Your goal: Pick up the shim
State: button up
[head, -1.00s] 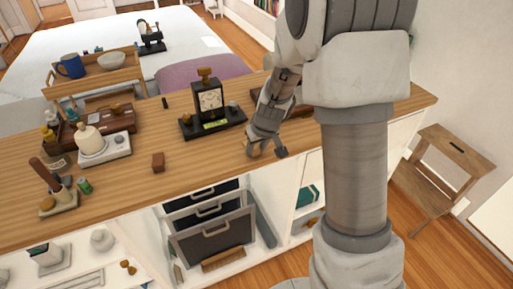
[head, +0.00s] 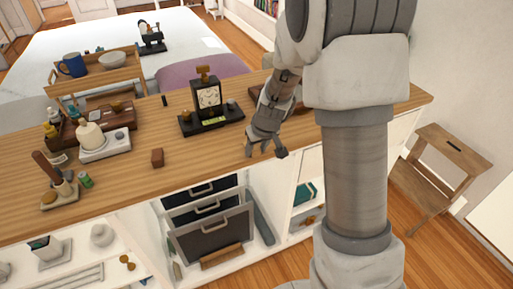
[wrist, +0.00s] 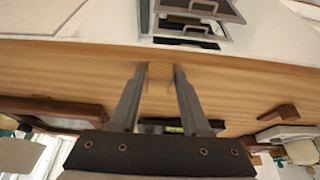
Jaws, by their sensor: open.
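A small light-wood piece (wrist: 160,72), which looks like the shim, lies on the wooden counter near its front edge in the wrist view. Its colour is close to the counter's, and I cannot make it out in the head view. My gripper (wrist: 159,73) is open, with one finger on each side of this piece. I cannot tell whether the fingers touch it. In the head view my gripper (head: 265,154) hangs at the counter's front edge, right of the black clock.
A small brown block (head: 157,158) sits left near the front edge. A white-based bottle stand (head: 103,147) is farther left. Open drawers (head: 212,230) project below the counter.

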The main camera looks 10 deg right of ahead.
jog(key=o, duration=0.3)
jog(key=p+v, duration=0.3)
jog(key=v, duration=1.4)
jog(key=shift+d+r, duration=0.1)
jog(key=shift+r, duration=0.1)
